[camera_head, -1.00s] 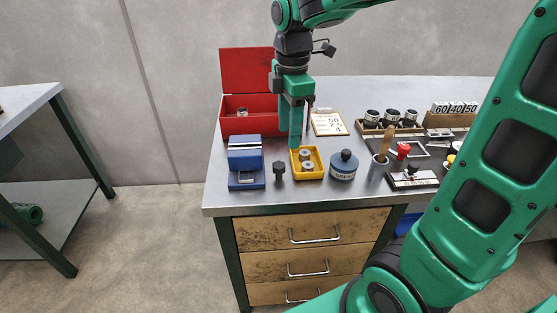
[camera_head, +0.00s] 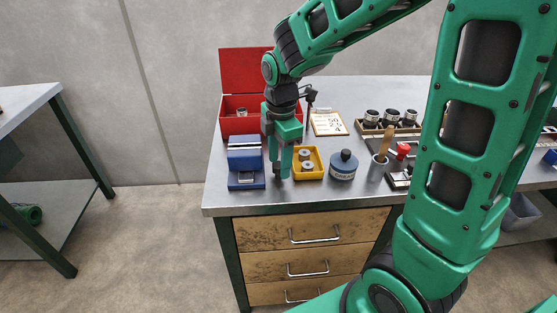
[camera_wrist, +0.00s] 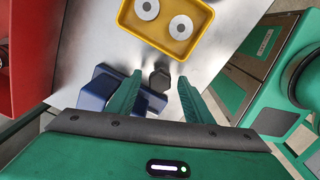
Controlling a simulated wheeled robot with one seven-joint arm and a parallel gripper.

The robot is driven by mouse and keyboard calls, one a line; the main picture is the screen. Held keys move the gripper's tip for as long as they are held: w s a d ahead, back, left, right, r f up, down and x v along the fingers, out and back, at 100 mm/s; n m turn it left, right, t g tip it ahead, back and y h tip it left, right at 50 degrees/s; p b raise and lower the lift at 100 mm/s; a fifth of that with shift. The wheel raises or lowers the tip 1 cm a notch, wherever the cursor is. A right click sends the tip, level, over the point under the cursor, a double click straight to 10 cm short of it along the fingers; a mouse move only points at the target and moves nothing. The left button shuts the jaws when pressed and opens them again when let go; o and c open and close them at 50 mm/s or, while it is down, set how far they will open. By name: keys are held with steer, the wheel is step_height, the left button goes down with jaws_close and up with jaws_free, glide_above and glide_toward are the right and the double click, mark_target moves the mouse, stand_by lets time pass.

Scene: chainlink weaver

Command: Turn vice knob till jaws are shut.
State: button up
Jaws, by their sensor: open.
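The blue vice (camera_head: 245,178) stands near the front left of the bench; it also shows in the wrist view (camera_wrist: 97,92), partly behind a finger. Whether its jaws are apart cannot be told. The dark hexagonal knob (camera_wrist: 158,78) sits at the vice's right side. My gripper (camera_head: 281,176) points down over the knob and hides it in the head view. In the wrist view my gripper (camera_wrist: 161,80) is open, with one green finger on each side of the knob. Gaps show between knob and fingertips; contact is not seen.
A yellow tray (camera_head: 321,172) with metal rings stands close right of my gripper. Beyond it are a blue round container (camera_head: 343,166) and a cup (camera_head: 377,172) with a wooden handle. An open red box (camera_head: 229,126) stands behind the vice.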

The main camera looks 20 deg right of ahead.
steer(key=shift+f, duration=0.1)
steer(key=shift+d, duration=0.1)
steer(key=c, duration=1.1)
steer(key=shift+o, duration=0.2)
steer(key=shift+m, duration=0.5)
steer(key=m, duration=0.3)
steer(key=shift+m, duration=0.4)
steer(key=m, duration=0.5)
steer(key=shift+a, duration=0.2)
steer(key=m, duration=0.7)
steer(key=shift+m, duration=0.4)
steer(key=m, duration=0.6)
steer(key=shift+w+a, duration=0.1)
steer(key=shift+w, duration=0.05)
